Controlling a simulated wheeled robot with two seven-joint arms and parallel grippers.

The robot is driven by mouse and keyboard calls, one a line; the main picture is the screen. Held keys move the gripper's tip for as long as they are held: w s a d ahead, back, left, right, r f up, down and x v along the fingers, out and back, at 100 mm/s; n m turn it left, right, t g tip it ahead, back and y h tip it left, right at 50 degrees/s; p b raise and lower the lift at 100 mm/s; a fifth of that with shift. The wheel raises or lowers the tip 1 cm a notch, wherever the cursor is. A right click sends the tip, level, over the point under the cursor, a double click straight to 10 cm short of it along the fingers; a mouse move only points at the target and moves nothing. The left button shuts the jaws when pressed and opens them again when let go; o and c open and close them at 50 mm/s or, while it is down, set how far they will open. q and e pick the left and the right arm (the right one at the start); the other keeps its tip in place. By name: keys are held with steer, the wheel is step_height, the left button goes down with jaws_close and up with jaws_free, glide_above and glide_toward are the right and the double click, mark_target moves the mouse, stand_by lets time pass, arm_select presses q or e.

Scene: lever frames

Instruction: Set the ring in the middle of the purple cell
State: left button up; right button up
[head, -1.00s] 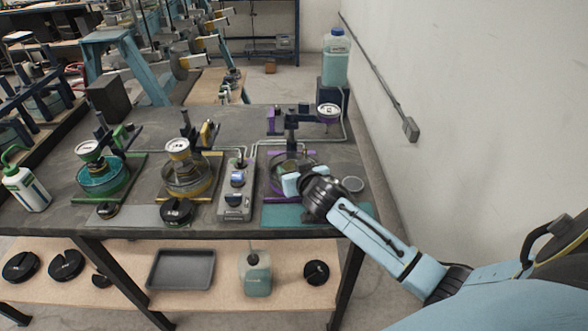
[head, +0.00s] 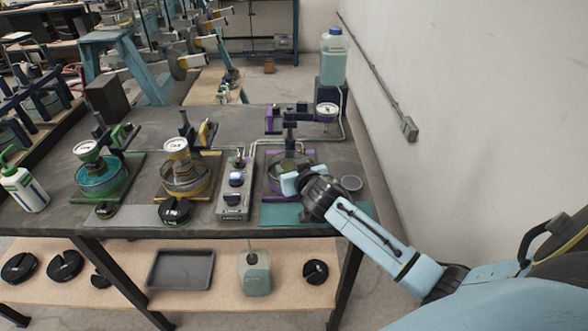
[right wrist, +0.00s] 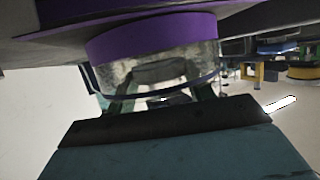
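The purple cell (head: 274,187) is the right-hand of the cells on the bench, a clear round cup on a purple base. In the right wrist view its purple band (right wrist: 150,38) and clear wall (right wrist: 205,55) fill the top middle. My right gripper (head: 288,183) is at the cell's near side, over its rim. Its two dark green fingers (right wrist: 163,90) stand apart at the cell's wall. A grey shape shows between and beyond them; I cannot tell whether it is the ring, or whether the fingers grip it. My left gripper is not in view.
A teal mat (head: 283,214) lies in front. The wall is at right.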

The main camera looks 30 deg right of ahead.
steer(key=shift+o, duration=0.8)
steer(key=v, duration=0.8)
steer(key=p+v, duration=0.1)
steer(key=v, duration=0.2)
steer(key=shift+s+a+f, duration=0.1)
steer(key=shift+s+a, duration=0.1)
steer(key=shift+s, duration=0.25)
steer(key=shift+v, duration=0.85)
steer(key=shift+w, duration=0.15)
